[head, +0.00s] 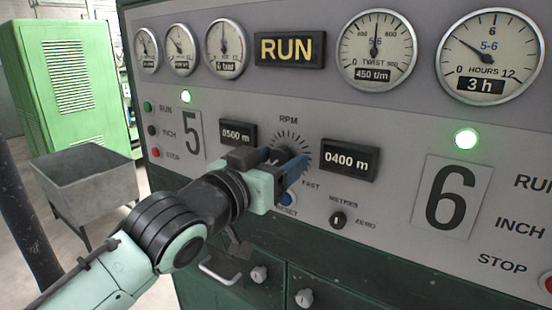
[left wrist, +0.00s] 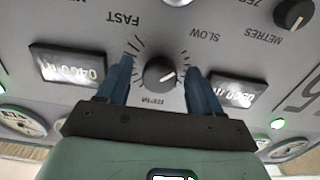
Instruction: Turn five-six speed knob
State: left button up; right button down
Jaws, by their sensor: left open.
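The speed knob (left wrist: 160,72) is a dark round knob with a pale pointer line, set in a tick scale marked RPM, FAST and SLOW. It shows clearly in the left wrist view. My left gripper (left wrist: 160,66) is open, with one blue finger on each side of the knob and a visible gap to it in this view. In the head view my left gripper (head: 288,170) is at the RPM scale (head: 290,138) between the two metre displays, and it hides most of the knob. I cannot tell how deep the fingertips reach along it. My right gripper is not in view.
A metres zero knob (head: 338,219) sits to the lower right. Metre displays (head: 348,160) flank the scale. Gauges (head: 376,50) and a RUN sign (head: 290,49) are above. A grey bin (head: 88,186) stands on the floor at left.

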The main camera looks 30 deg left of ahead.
pick_arm(q)
jog(key=c, duration=1.1)
jog(key=shift+o, duration=0.2)
